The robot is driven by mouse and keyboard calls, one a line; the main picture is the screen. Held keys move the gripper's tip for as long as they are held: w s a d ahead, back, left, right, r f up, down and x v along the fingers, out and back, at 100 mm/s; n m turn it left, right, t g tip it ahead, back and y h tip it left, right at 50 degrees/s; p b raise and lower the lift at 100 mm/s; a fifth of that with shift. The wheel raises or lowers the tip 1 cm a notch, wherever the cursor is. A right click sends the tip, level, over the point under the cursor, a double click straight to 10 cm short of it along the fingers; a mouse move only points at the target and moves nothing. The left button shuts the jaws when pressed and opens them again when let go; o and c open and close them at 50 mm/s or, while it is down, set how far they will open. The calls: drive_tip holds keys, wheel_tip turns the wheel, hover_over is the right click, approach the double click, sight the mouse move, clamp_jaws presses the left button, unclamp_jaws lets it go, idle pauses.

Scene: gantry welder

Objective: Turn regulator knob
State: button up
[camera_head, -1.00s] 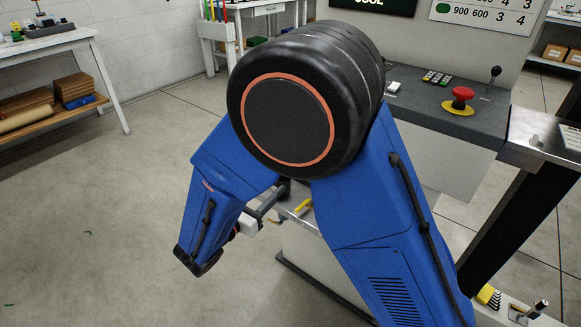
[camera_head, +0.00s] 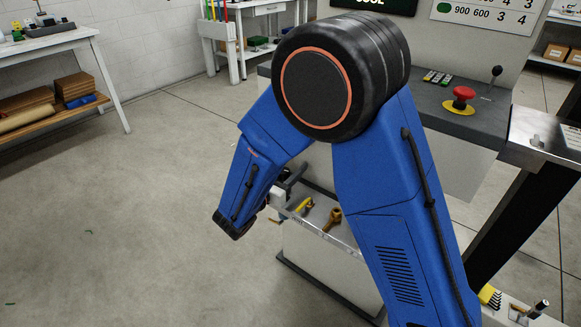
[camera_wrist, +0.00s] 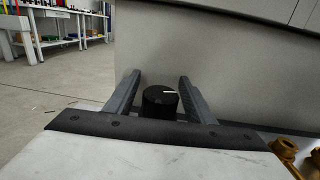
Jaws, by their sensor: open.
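The regulator knob (camera_wrist: 160,100) is a short black cylinder with a white line on its top, seen in the wrist view. My gripper (camera_wrist: 160,78) is open, with one grey finger on each side of the knob. A gap shows on both sides, so the fingers do not appear to touch it. The knob's lower part is hidden behind the gripper's dark front edge. In the head view my blue arm reaches down to the cabinet, and the knob cannot be made out there.
A brass fitting (camera_head: 333,218) and a yellow item (camera_head: 303,205) lie on the low cabinet top beside the gripper. A grey console (camera_head: 430,110) with a red emergency button (camera_head: 462,96) stands behind.

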drive_tip(key=c, duration=1.1)
drive_tip(key=shift+o, duration=0.2)
drive_tip(key=shift+n+y, duration=0.3)
drive_tip(key=shift+y, duration=0.1)
drive_tip(key=n+t+y, duration=0.1)
drive_tip(key=y, duration=0.1)
drive_tip(key=a+n+t+y, duration=0.1)
drive_tip(key=n+y, duration=0.1)
drive_tip(key=y, duration=0.1)
drive_tip(key=n+t+y, duration=0.1)
drive_tip(key=n+y, duration=0.1)
drive_tip(key=shift+w+a+y, duration=0.3)
drive_tip(key=n+y, duration=0.1)
drive_tip(key=y, duration=0.1)
drive_tip(key=a+n+y, duration=0.1)
drive_tip(key=n+y, duration=0.1)
drive_tip(key=y, duration=0.1)
drive_tip(key=shift+a+n, duration=0.1)
drive_tip(key=shift+n, duration=0.2)
drive_tip(key=shift+a+n+g+y, duration=0.25)
drive_tip(key=shift+n+y, duration=0.15)
drive_tip(key=shift+y, duration=0.3)
drive_tip(key=shift+a+n+g+y, duration=0.1)
drive_tip(key=shift+n+g+y, duration=0.25)
drive_tip(key=shift+y, duration=0.35)
drive_tip(key=shift+a, duration=0.1)
